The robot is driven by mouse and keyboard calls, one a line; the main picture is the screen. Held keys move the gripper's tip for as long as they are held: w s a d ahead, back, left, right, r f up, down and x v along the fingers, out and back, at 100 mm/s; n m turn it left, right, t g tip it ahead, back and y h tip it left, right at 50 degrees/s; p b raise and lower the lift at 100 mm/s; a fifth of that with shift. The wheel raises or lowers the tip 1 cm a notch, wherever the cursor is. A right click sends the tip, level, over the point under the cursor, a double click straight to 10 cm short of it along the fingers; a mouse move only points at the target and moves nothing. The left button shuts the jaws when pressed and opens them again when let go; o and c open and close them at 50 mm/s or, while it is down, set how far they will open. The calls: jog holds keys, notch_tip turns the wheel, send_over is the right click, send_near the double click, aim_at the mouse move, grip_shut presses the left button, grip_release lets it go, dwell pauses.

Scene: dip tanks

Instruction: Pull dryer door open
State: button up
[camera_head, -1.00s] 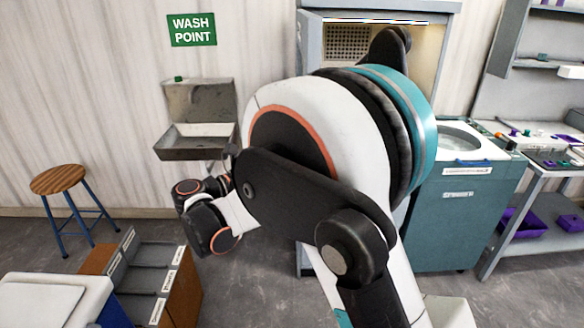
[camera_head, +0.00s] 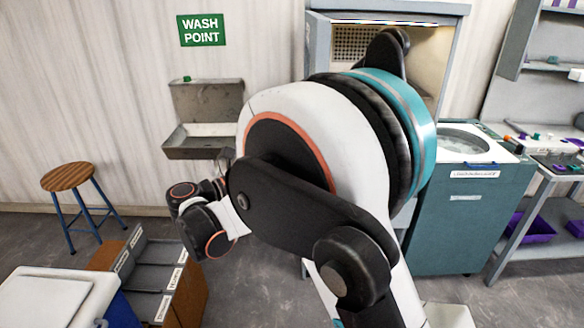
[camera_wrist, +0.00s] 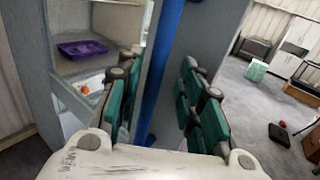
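The dryer is a grey-blue cabinet (camera_head: 458,12) at the top centre of the head view, with a lit interior and a perforated back panel. Its interior is exposed, and a narrow grey door panel (camera_head: 317,52) shows at its left edge. In the wrist view, the door's grey face (camera_wrist: 218,35) is on the right and the open cabinet is on the left. A blue vertical bar handle (camera_wrist: 163,60) runs between the teal-padded fingers of my gripper (camera_wrist: 160,85). The fingers stand apart with narrow gaps beside the bar. My arm hides the gripper in the head view.
A purple tray (camera_wrist: 82,48) sits inside the cabinet. A teal tank unit (camera_head: 465,225) stands right of the dryer. A wash basin (camera_head: 200,140), a stool (camera_head: 68,177) and a compartmented bin (camera_head: 155,265) are on the left. Open floor shows at the wrist view's right.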

jog(key=v, duration=0.9)
jog(key=shift+s+a, duration=0.15)
jog(key=shift+a, duration=0.05)
